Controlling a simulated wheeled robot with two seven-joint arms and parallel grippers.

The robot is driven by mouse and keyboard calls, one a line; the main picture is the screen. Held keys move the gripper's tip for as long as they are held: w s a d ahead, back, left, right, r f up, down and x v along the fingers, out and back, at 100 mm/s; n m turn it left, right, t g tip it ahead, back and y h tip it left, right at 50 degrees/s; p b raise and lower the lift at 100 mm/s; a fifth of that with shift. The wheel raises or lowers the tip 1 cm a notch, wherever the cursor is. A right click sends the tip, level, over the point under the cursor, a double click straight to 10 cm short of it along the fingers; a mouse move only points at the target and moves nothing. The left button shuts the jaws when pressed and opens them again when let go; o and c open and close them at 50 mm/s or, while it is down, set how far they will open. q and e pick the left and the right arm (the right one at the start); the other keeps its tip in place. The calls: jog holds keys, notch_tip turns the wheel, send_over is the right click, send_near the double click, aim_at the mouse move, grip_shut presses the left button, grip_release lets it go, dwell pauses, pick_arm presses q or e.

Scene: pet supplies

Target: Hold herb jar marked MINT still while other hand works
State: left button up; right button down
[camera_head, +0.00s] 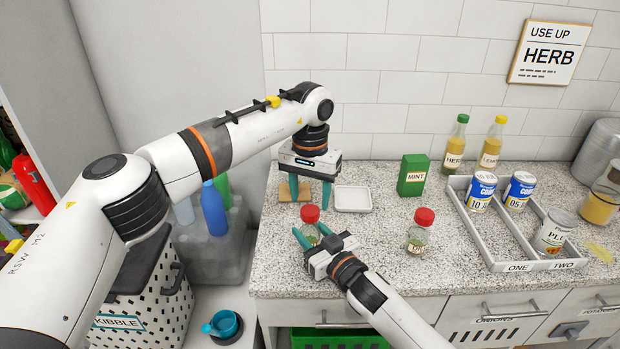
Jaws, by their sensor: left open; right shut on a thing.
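A small glass jar with a red lid (310,214) stands on the speckled counter, upright as far as I can see. My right gripper (312,234) is shut around its body from the front, and its fingers hide much of the glass and any label. My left gripper (300,199) is open and points down, its fingertips just behind and above the red lid. It appears empty. A second red-lidded jar (420,236) stands to the right with a small label too small to read surely. A green box marked MINT (413,175) stands behind it.
A wooden board (284,196) and a white dish (352,198) lie behind the held jar. A grey two-section tray (478,239) with several cans is at right, with two bottles (456,143) behind it. The counter between the two jars is clear.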

aim_at(310, 210)
pick_arm(q)
jog(key=shift+f, duration=1.7)
